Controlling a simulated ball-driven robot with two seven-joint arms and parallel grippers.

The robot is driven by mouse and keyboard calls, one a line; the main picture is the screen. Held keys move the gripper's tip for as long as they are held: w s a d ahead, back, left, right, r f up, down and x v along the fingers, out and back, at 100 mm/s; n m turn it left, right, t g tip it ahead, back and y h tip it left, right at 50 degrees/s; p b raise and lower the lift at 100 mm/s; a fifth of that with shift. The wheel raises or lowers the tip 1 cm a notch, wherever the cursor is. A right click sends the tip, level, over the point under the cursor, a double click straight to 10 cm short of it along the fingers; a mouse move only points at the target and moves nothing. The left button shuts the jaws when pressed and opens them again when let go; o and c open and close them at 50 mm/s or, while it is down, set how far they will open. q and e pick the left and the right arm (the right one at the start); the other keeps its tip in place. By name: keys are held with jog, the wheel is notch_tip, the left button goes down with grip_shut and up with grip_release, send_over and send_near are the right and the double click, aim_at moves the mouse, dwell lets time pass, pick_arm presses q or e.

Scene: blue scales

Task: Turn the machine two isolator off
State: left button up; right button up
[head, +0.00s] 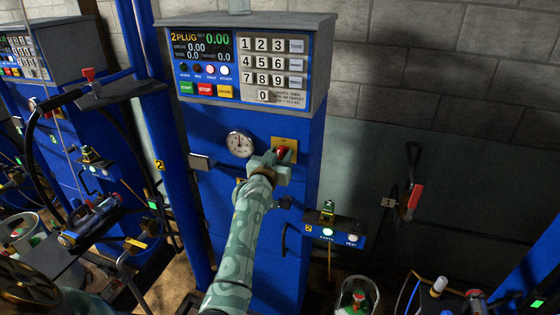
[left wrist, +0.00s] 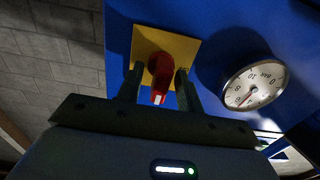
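Machine two (head: 265,230) is the blue cabinet with the "2PLUG" display. Its isolator is a red rotary handle (head: 283,152) on a yellow plate (head: 292,145), right of the round gauge (head: 240,143). In the left wrist view the red handle (left wrist: 161,78) has a white mark at its lower end and points almost straight down in that picture, over the yellow plate (left wrist: 147,40). My left gripper (left wrist: 160,74) is open, with one finger on each side of the handle and a narrow gap seemingly showing on both sides. My right gripper is out of view.
A keypad panel (head: 268,68) with coloured buttons sits above the isolator. A small box with lit buttons (head: 335,233) juts out at lower right. A neighbouring blue machine (head: 60,150) with hoses stands at left. A red-handled lever (head: 413,202) is on the right wall.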

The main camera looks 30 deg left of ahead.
pick_arm(q)
grip_shut()
